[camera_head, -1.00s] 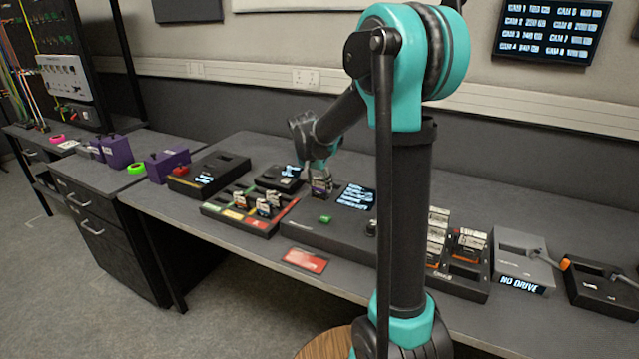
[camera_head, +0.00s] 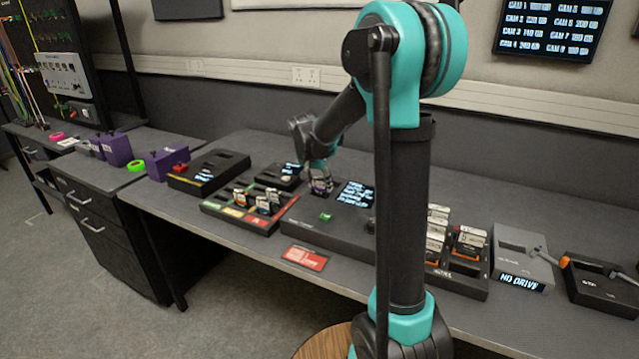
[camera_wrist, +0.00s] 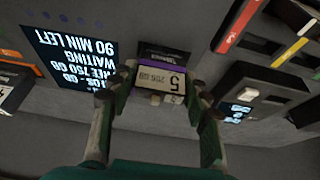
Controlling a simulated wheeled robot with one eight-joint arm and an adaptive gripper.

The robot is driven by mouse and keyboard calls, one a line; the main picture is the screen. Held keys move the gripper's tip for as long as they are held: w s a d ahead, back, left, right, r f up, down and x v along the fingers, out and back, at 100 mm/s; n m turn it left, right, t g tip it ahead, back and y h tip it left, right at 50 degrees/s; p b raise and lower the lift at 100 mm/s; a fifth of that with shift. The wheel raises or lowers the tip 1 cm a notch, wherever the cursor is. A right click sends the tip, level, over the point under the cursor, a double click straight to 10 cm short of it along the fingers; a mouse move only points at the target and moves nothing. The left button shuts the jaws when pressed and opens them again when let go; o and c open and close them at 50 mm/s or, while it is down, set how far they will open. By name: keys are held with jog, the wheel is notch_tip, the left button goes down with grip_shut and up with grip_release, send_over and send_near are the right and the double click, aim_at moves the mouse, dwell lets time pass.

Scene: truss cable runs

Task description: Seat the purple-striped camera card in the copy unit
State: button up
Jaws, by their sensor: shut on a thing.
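The purple-striped camera card (camera_wrist: 160,78) is pale, with a large 5 and a GB label that appear upside down in the wrist view. My gripper (camera_wrist: 163,84) is shut on it, one finger at each side. The card is at a dark slot in the copy unit (camera_wrist: 215,75); how deep it sits I cannot tell. In the head view the copy unit (camera_head: 296,219) is a wide dark box with a lit screen (camera_head: 355,195) and a green button (camera_head: 326,217). My gripper (camera_head: 320,178) is over its back left part, largely hiding the card.
A tray with coloured labels and several cards (camera_head: 226,217) stands left of the copy unit, with a small box with a screen (camera_head: 278,182) behind it. A card rack (camera_head: 462,290) and a grey NO DRIVE unit (camera_head: 512,262) stand right. A red card (camera_head: 305,258) lies in front.

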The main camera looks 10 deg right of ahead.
jog(key=shift+f, duration=0.3)
dwell(0.5)
dwell(0.3)
jog(key=o, duration=1.6)
jog(key=shift+c, duration=0.2)
jog(key=shift+r, duration=3.75)
